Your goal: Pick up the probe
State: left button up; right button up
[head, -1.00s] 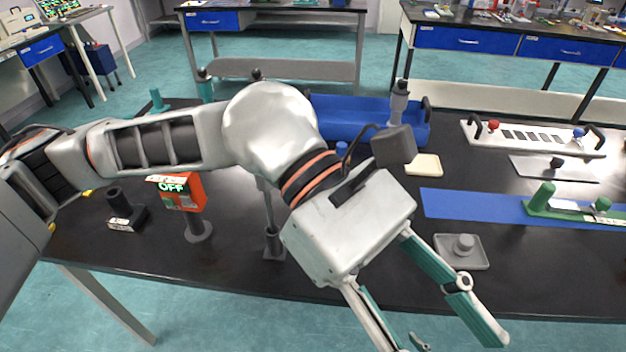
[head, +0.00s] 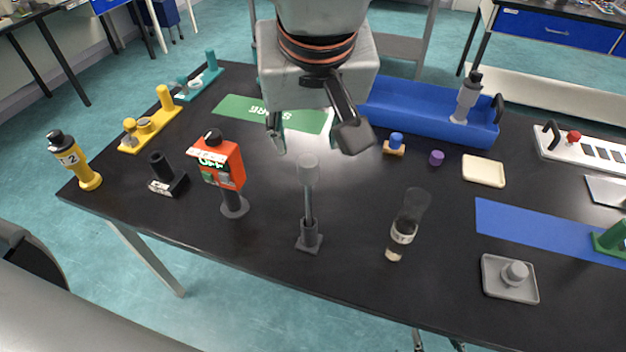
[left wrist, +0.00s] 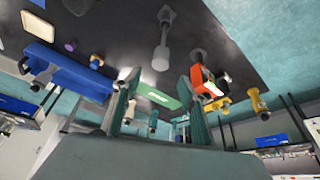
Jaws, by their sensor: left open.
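The probe, a thin grey rod with a pale cylindrical head (head: 308,170), stands upright in a small dark holder (head: 309,240) near the table's front middle. It also shows at the top of the left wrist view (left wrist: 162,50). My left gripper (head: 277,143) is above and behind it, apart from it. In the left wrist view its two fingers (left wrist: 165,78) are spread wide with nothing between them. In the head view one finger is mostly hidden by the hand and wrist camera. Small tips at the bottom edge (head: 436,342) look like my right gripper; their opening is unclear.
A blue bin (head: 400,105) and a green mat (head: 240,108) lie behind. A grey tray (head: 495,285) is at front right.

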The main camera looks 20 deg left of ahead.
aim_at(308, 160)
pick_arm(q)
jog(key=x, duration=0.7)
jog(key=shift+s+d+f, duration=0.1)
jog(key=shift+s+f, duration=0.05)
jog(key=shift+f, duration=0.25)
jog(key=c, duration=1.2)
